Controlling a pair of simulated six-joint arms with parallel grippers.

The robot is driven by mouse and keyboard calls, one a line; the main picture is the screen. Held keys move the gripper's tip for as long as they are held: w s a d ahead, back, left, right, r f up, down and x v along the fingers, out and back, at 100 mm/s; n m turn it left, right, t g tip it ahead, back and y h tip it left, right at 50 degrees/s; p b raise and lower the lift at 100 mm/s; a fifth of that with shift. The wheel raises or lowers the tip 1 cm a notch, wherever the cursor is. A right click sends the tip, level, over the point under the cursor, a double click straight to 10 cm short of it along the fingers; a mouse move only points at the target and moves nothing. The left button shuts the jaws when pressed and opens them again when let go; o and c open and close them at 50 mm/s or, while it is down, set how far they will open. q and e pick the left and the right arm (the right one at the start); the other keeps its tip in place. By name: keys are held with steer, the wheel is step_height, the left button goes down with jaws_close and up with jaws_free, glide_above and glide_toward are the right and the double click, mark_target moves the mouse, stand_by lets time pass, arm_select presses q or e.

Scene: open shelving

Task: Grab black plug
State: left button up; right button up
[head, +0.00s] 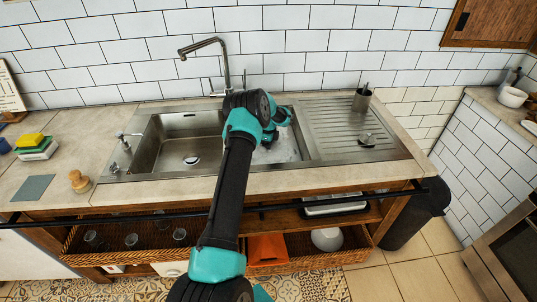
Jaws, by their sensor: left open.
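My left arm, teal and black, reaches up from the bottom middle of the head view over the sink. My left gripper (268,139) is open above the right basin, partly hidden behind my own wrist. A small dark round piece (367,140) lies on the ribbed drainboard, to the right of the gripper and apart from it. It could be the black plug, but it is too small to be sure. The right basin (298,147) holds whitish foamy water and is partly covered by my arm. My right gripper is not in view.
A tall faucet (224,60) stands behind the sink. A metal cup (361,100) with utensils stands on the drainboard (335,118). Sponges (35,147) and a wooden brush (79,181) are on the left counter. A dark rail (130,217) runs along the front edge.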

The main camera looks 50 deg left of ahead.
arm_select(q)
step_height(320, 180, down, 2)
steer(key=shift+f, duration=0.15)
stand_by(0.4)
jaws_close()
stand_by(0.3)
